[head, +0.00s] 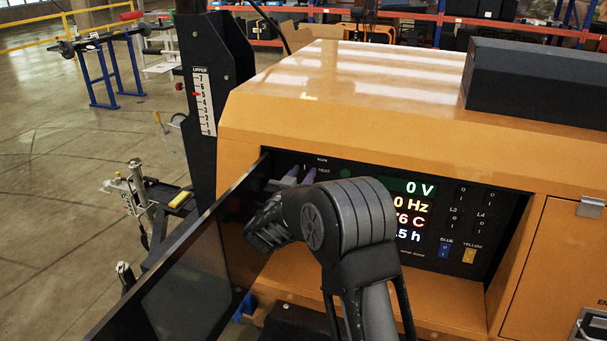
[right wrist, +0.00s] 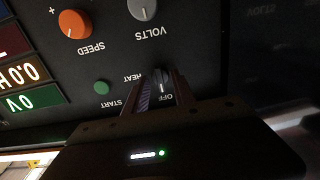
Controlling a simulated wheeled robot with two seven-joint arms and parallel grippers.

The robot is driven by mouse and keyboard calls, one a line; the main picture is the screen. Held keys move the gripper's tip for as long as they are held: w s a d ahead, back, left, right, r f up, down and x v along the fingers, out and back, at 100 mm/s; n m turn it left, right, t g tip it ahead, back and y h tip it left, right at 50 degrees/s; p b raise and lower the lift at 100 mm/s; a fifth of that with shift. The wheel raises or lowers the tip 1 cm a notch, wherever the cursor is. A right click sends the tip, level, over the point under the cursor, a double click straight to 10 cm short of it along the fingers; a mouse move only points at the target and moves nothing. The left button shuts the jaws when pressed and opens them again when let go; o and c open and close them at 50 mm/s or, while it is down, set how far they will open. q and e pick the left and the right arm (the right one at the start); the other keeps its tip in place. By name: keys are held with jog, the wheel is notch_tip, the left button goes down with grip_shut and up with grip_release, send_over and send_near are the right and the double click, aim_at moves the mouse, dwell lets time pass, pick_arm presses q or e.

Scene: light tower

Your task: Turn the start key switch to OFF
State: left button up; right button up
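The start key switch (right wrist: 162,78) is a small dark knob on the black panel in the right wrist view, near labels reading OFF, HEAT and START. A thin pale mark shows on it on the side of the OFF label, but its exact setting is hard to read. My right gripper (right wrist: 163,84) has one finger on each side of the switch, with a narrow gap visible between them. In the head view my right gripper (head: 299,173) reaches into the upper left of the panel recess, and my arm hides the switch. My left gripper is not in view.
The green start button (right wrist: 102,87), orange speed knob (right wrist: 74,23) and grey volts knob (right wrist: 143,7) are close by. The dark open panel door (head: 190,275) stands left of my right arm. Lit displays (head: 412,210) show 0 V. The orange housing (head: 340,90) overhangs the recess.

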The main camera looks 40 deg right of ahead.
jog(key=b+v, duration=0.1)
jog(key=v, duration=0.6)
jog(key=shift+b, duration=0.3)
